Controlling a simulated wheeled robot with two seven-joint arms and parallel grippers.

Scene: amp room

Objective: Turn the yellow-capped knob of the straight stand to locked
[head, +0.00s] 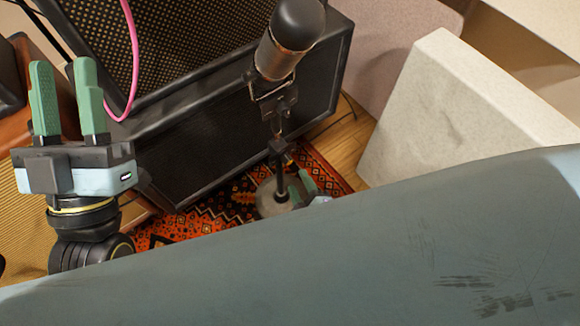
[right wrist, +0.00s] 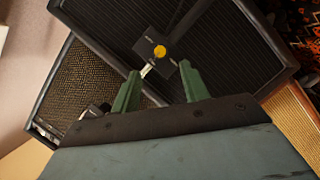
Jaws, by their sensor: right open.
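The straight stand (head: 281,178) rises from a round grey base and carries a dark microphone (head: 291,38). In the right wrist view its knob shows a round yellow cap (right wrist: 160,51) on a dark block, with a pale lever pointing down-left. Small marks beside it are unreadable. My right gripper (right wrist: 160,80) is open, its green fingers apart and empty below the knob, not visibly touching it. In the head view only the green fingertips of my right gripper (head: 302,186) show beside the pole; my arm hides the rest. My left gripper (head: 64,66) is open and empty, raised at the left.
A black amplifier (head: 230,125) stands close behind the stand. A pink cable (head: 133,60) hangs at upper left. A patterned red rug (head: 190,228) lies under the stand. A pale panel (head: 450,110) leans at the right.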

